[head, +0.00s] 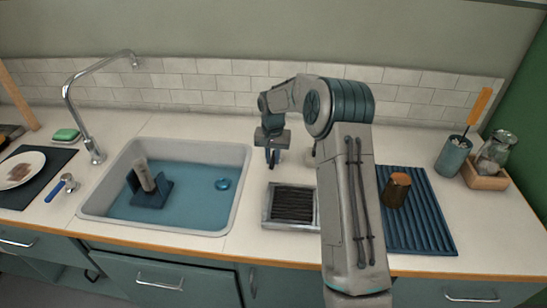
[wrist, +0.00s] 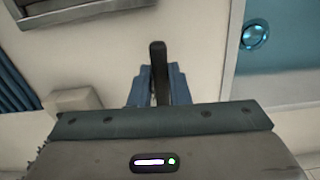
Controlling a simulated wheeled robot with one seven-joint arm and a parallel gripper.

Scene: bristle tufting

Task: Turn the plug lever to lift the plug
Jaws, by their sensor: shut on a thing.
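A dark upright plug lever (wrist: 158,52) stands on the counter between the sink and the wall side, seen in the wrist view. My gripper (wrist: 158,80) has its blue fingers on both sides of the lever and is shut on it. In the head view my gripper (head: 272,160) points down right of the sink's back right corner; the lever is hard to make out there. The round blue plug (head: 223,184) lies in the sink's right part. It also shows in the wrist view (wrist: 255,36).
The sink (head: 244,172) holds blue water and a dark stand with a pale upright piece (head: 143,176). A metal tray with dark bristles (head: 291,206) sits right of the sink.

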